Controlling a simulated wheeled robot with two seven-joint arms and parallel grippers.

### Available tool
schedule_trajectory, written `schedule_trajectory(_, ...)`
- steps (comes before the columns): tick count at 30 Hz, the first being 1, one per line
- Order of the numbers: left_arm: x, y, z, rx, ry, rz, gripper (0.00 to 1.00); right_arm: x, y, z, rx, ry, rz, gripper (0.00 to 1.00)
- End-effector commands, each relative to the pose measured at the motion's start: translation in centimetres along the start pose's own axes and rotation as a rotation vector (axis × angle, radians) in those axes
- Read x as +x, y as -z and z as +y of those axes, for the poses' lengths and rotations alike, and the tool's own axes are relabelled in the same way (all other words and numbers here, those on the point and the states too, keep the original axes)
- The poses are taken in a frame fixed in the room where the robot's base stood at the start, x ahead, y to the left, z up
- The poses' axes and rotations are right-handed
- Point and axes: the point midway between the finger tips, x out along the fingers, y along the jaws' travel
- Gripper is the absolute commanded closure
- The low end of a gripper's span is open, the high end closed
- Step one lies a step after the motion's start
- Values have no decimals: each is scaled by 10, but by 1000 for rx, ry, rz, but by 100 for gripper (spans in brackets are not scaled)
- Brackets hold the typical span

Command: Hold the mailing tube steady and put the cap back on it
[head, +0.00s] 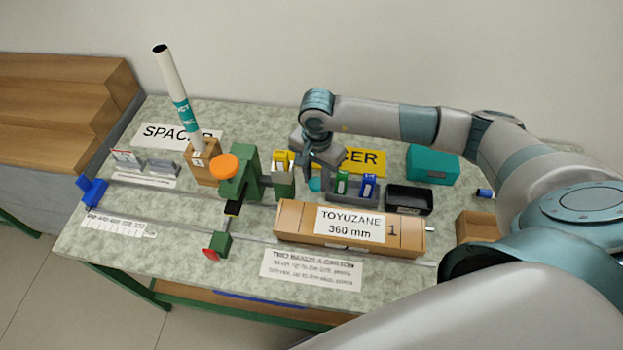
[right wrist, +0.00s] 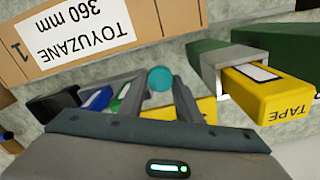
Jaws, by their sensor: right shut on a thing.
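The mailing tube (head: 173,85) is white with a teal band. It stands in a wooden block (head: 203,161) at the back left, leaning to the left, and its upper end looks uncapped. My right gripper (head: 318,171) is over the middle of the table, to the right of the tube and well apart from it. It is shut on a small round teal cap (head: 315,185), which also shows between the fingertips in the right wrist view (right wrist: 160,79). My left gripper is not in view.
A green fixture with an orange knob (head: 224,167) stands between the tube and my right gripper. A long carton (head: 290,218) lies in front. A grey tray (head: 350,194) with small coloured boxes, a black bin (head: 409,200) and a teal box (head: 432,162) stand to the right.

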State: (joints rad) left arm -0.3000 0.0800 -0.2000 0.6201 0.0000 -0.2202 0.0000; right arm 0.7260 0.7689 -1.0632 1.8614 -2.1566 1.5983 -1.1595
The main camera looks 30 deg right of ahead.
Motion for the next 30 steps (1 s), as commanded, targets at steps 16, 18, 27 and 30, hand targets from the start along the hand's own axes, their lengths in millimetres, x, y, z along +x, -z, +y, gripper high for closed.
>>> schedule_trajectory(16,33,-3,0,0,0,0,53,-44,-40,64,-1,1,0,90)
schedule_trajectory(18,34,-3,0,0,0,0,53,-46,-42,67,0,0,0,90)
schedule_trajectory(27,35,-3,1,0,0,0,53,-50,-44,71,0,0,1,90)
schedule_trajectory(30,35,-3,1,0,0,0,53,-50,-44,71,0,0,1,90)
